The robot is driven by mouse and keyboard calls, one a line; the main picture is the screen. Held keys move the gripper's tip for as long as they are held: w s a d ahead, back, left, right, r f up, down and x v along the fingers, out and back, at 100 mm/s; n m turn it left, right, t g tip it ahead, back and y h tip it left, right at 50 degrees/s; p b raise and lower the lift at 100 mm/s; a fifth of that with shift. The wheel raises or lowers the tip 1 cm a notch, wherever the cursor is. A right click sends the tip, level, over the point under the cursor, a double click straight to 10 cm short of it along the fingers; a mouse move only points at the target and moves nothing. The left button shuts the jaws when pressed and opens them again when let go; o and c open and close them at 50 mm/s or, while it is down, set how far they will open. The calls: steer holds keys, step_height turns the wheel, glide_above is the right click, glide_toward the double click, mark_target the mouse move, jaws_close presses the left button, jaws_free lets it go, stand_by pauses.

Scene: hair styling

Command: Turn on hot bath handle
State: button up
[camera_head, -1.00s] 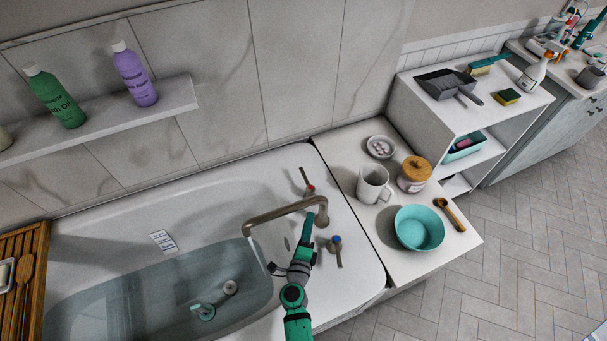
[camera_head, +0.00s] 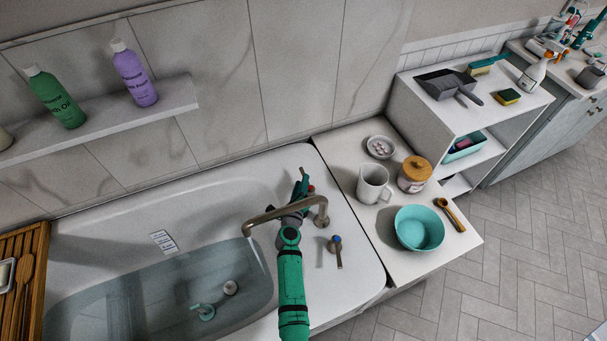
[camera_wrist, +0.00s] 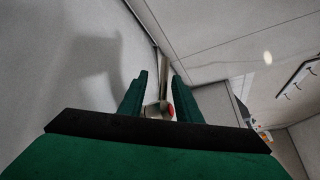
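The hot bath handle (camera_head: 311,189) has a red mark and stands on the tub's right rim, behind the spout, mostly hidden by my gripper (camera_head: 302,178). In the wrist view, the metal lever of the hot handle (camera_wrist: 164,72) rises between the two green fingers of my gripper (camera_wrist: 160,79), with its red mark lower down. The fingers are apart, one on each side of the lever; I cannot tell whether they touch it. The bronze spout (camera_head: 285,211) arches over the tub, and a pale stream shows below its end.
The blue-marked handle (camera_head: 336,247) stands in front of the spout base. The bathtub (camera_head: 350,235) holds water. A side table (camera_head: 441,252) at right carries a white pitcher (camera_head: 373,184), a lidded jar (camera_head: 414,174) and a teal bowl (camera_head: 419,228). The tiled wall is behind.

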steer(key=x, duration=0.2)
steer(key=r+x, duration=0.1)
steer(key=shift+w+f, duration=0.1)
steer(key=shift+w, duration=0.4)
steer(key=shift+w+d+f, duration=0.15)
steer(key=shift+w, duration=0.4)
jaws_close()
